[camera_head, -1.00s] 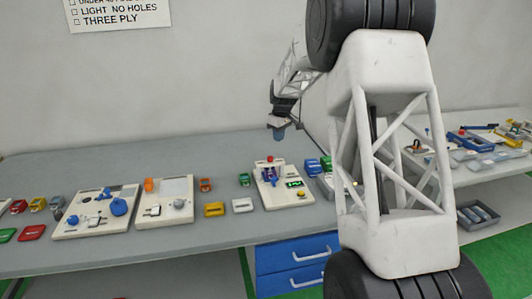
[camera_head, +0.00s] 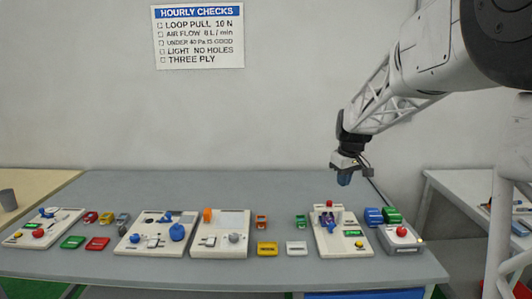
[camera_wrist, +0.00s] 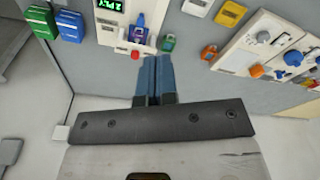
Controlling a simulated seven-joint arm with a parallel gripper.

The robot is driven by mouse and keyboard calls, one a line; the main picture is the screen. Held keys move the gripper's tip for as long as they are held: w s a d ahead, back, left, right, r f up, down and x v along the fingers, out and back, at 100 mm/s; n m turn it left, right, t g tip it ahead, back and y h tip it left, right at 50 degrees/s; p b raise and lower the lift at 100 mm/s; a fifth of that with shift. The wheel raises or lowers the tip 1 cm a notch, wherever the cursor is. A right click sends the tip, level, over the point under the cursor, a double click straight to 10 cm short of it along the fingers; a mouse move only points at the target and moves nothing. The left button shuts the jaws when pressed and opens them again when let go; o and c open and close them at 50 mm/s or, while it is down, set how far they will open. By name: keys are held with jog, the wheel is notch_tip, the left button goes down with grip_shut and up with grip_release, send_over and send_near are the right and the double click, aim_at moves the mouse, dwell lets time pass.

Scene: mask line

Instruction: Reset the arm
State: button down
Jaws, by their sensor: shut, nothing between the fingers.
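My gripper (camera_head: 345,178) hangs above the right part of the grey bench, just over the far end of a white test device with a green display. In the wrist view my gripper (camera_wrist: 158,78) shows its two blue fingers pressed together with nothing between them. The white arm reaches in from the upper right in the head view, bent at the elbow.
The bench (camera_head: 280,190) carries several white test devices, such as one with a blue knob (camera_head: 177,232), and small coloured blocks. Blue and green boxes (camera_head: 383,215) stand at its right end. A checklist sign (camera_head: 198,37) hangs on the wall. The bench's back strip is clear.

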jog(key=s+a+r+m, duration=0.1)
jog(key=s+a+r, duration=0.1)
jog(key=s, duration=1)
jog(key=s+a+r+m, duration=0.1)
jog(key=s+a+m, duration=0.1)
jog(key=s, duration=0.9)
jog(key=s+a+f+m, duration=0.1)
jog(key=s+f, duration=0.1)
jog(key=s, duration=0.9)
jog(key=s+f+m+t, duration=0.1)
jog(key=s+f, duration=0.2)
jog(key=s, duration=0.7)
jog(key=shift+s+a+f+m+h, duration=0.3)
jog(key=shift+s+a, duration=0.1)
